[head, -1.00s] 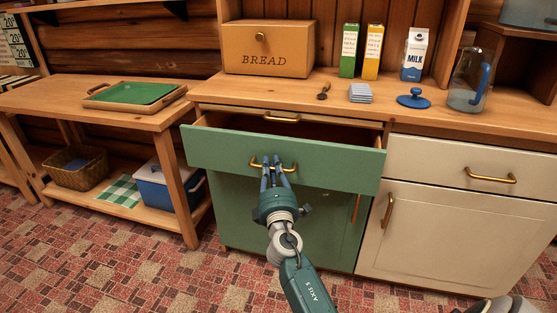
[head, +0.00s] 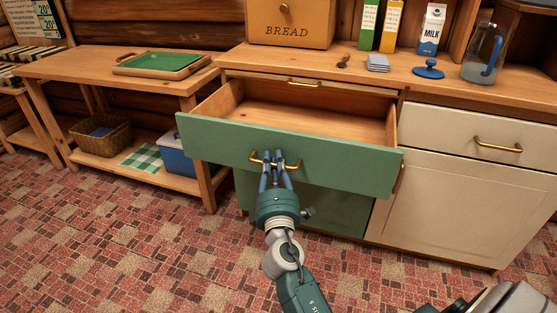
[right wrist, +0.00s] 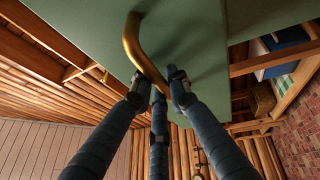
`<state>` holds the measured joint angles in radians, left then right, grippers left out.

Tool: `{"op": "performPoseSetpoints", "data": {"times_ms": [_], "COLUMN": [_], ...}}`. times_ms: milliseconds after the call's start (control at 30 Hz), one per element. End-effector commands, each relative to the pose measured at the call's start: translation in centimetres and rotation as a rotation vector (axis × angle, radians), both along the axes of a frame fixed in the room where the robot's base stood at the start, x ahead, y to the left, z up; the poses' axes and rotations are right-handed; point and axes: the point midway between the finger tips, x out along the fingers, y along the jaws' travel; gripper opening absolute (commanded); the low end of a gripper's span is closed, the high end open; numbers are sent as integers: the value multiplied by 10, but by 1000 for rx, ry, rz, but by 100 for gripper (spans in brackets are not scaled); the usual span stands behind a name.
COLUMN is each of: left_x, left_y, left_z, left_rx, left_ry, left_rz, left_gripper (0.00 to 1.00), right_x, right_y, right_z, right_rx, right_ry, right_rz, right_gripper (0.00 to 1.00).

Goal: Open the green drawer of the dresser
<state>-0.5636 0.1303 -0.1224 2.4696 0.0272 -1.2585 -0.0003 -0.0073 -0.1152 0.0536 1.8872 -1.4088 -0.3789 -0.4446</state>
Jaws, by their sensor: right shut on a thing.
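The green drawer (head: 330,166) of the dresser (head: 480,185) stands pulled out, and its bare wooden inside shows empty. Its brass handle (head: 262,163) is on the front face. My right gripper (head: 274,160) is shut on that handle. In the right wrist view the brass handle (right wrist: 133,42) runs between the blue fingers (right wrist: 162,84), against the green front. My left gripper is not in view.
On the dresser top stand a bread box (head: 290,24), a milk carton (head: 431,30), a blue lid (head: 428,68) and a pitcher (head: 484,52). A side table (head: 100,66) with a green tray (head: 160,62) is at left. The patterned floor in front is clear.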

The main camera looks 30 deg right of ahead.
Motion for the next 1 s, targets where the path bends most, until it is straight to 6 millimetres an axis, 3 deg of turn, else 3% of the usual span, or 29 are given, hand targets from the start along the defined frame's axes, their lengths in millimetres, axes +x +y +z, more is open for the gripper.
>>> {"op": "performPoseSetpoints", "data": {"times_ms": [233, 267, 300, 667, 767, 1000], "left_x": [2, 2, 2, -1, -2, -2], "left_y": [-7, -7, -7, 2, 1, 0], "left_z": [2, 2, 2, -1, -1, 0], "left_rx": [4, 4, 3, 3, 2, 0], "left_ry": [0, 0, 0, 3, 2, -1], "left_rz": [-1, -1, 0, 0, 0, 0], "left_gripper": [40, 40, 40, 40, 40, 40], "right_x": [0, 0, 0, -4, -14, -58], "right_y": [-1, -1, -1, -1, 4, 25], "right_z": [-2, -2, -1, 0, -2, -11], "right_rx": [-5, -5, -5, -3, -2, -3], "right_ry": [5, 5, 5, 1, 2, 6], "right_rz": [-2, -2, -3, -5, -4, -2], "right_gripper": [0, 17, 25, 25, 25, 25]}}
